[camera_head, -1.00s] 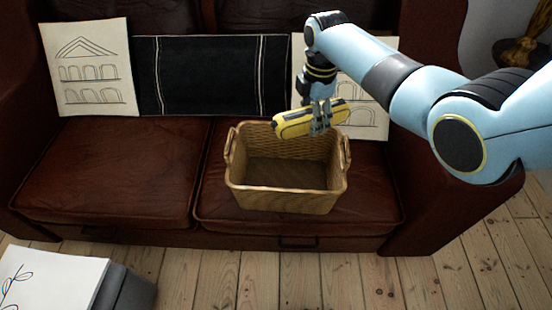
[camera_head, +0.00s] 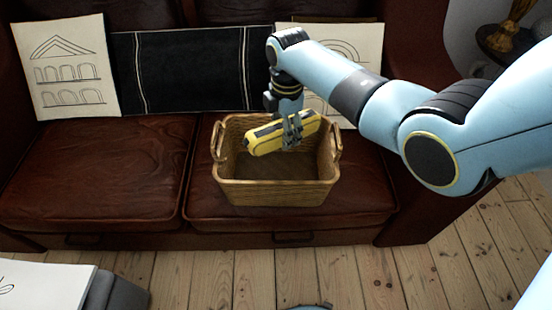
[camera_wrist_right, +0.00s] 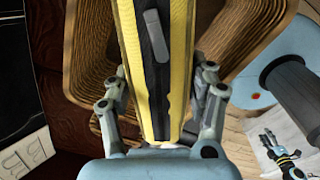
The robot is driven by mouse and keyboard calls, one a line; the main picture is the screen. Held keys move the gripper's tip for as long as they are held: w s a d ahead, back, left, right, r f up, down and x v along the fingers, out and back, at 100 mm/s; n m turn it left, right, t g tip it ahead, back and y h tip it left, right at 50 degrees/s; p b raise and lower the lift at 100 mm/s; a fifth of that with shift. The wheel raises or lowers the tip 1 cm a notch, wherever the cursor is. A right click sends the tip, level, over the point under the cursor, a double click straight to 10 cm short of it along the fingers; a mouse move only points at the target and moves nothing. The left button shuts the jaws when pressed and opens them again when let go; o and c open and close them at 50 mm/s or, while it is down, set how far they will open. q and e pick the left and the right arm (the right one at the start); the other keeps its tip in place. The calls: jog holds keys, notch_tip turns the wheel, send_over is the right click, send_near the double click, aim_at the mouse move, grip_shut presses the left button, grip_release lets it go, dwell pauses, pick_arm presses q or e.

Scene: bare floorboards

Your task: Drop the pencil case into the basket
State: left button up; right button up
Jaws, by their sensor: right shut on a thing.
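The yellow and black pencil case (camera_head: 265,137) is held by my right gripper (camera_head: 292,133) over the wicker basket (camera_head: 272,195), at about the height of its far rim. The right wrist view shows the case (camera_wrist_right: 150,40) clamped between the two fingers of the gripper (camera_wrist_right: 160,112), with the basket's wall (camera_wrist_right: 92,40) around and below it. The basket stands on the right seat cushion of the sofa, and the part of its floor that shows is empty. My left gripper does not show.
The brown leather sofa (camera_head: 100,170) carries a dark cushion (camera_head: 185,70) and a drawing cushion (camera_head: 65,65) behind the basket. A white-topped grey box (camera_head: 45,283) stands at the lower left. Floorboards (camera_head: 360,275) in front are bare.

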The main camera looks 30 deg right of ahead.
jog(key=shift+r, duration=0.1)
jog(key=o, duration=1.3)
jog(key=shift+o, duration=0.2)
notch_tip(320, 180, up, 12)
jog(key=shift+s, duration=0.25)
